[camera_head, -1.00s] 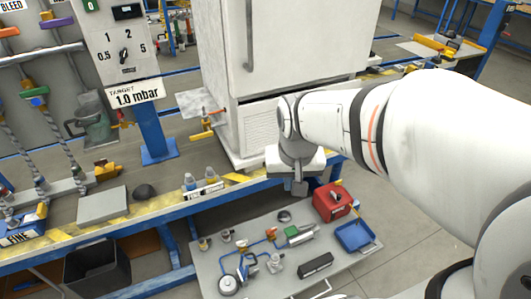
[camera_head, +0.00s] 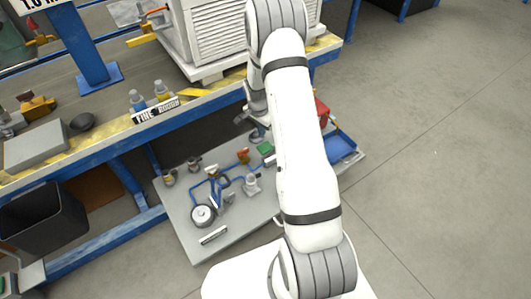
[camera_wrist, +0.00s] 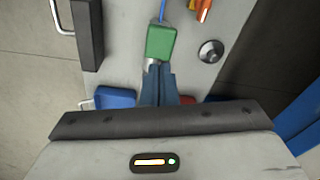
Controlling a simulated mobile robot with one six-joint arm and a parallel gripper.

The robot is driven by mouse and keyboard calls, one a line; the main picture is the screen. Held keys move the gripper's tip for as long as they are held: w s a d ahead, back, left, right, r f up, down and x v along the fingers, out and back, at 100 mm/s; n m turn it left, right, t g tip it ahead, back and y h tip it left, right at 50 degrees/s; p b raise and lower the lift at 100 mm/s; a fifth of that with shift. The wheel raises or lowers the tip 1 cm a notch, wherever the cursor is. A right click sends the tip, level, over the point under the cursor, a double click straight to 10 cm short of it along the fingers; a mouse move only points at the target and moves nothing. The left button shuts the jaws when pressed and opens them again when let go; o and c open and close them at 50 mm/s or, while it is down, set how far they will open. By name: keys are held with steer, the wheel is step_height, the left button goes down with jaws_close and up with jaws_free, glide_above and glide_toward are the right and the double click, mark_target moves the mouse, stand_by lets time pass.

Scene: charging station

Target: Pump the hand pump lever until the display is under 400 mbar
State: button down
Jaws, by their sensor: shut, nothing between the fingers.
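My gripper (camera_head: 243,118) is above the grey cart, partly behind my arm in the head view. In the wrist view its dark blue fingers (camera_wrist: 158,76) are together, with nothing between them. Their tips point at a green block (camera_wrist: 161,42) with a blue tube; whether they touch it I cannot tell. The green block (camera_head: 266,149) also shows in the head view beside my arm. A round white gauge (camera_head: 203,215) lies on the cart, its reading too small to make out. I cannot single out the hand pump lever or a display in mbar.
The grey cart (camera_head: 185,232) also carries blue tubing, small fittings and a blue tray (camera_head: 342,148). A red object (camera_head: 322,110) is partly behind my arm. The wrist view shows a black bar (camera_wrist: 88,35) and a silver round part (camera_wrist: 210,51). Floor at right is clear.

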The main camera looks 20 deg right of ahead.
mark_target(264, 147)
step_height(264, 147, down, 2)
steer(key=shift+w+d, duration=0.1)
steer(key=shift+d, duration=0.05)
steer(key=shift+f, duration=0.15)
steer(key=shift+w+d+f+b, duration=0.1)
steer(key=shift+d+f+b, duration=0.1)
steer(key=shift+f+b, duration=1.1)
steer(key=shift+w+d+f+b, duration=0.15)
steer(key=shift+f+b, duration=0.3)
steer(key=shift+f, duration=1.6)
steer(key=shift+s, duration=0.1)
